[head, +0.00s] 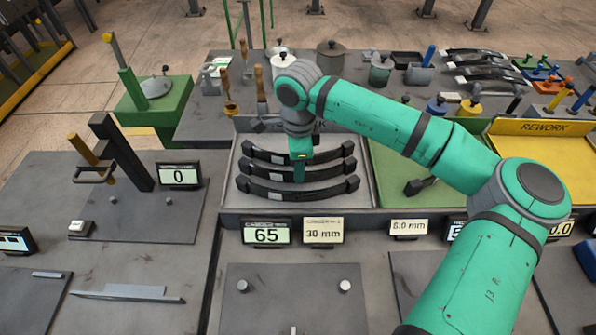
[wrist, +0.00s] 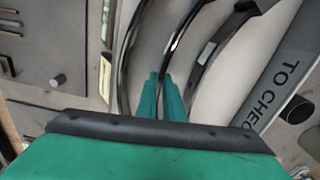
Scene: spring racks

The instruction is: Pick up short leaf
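Three dark curved leaves lie in a grey tray (head: 365,193): a back leaf (head: 265,154), a middle leaf (head: 262,172) and a front leaf (head: 262,190). They look similar in length, so I cannot tell which is the short one. My gripper (head: 299,172) points down into the tray at the middle leaf. In the wrist view my fingertips (wrist: 160,76) are close together with a narrow gap, at the middle leaf (wrist: 180,35). I cannot tell whether they grip it.
The tray carries a "TO CHECK" label (wrist: 282,85). A yellow "REWORK" tray (head: 545,128) is at the right. Displays reading 65 (head: 266,233) and 30 mm (head: 323,231) stand in front. Pots and tools crowd the back. A plate with pegs (head: 295,300) lies in front.

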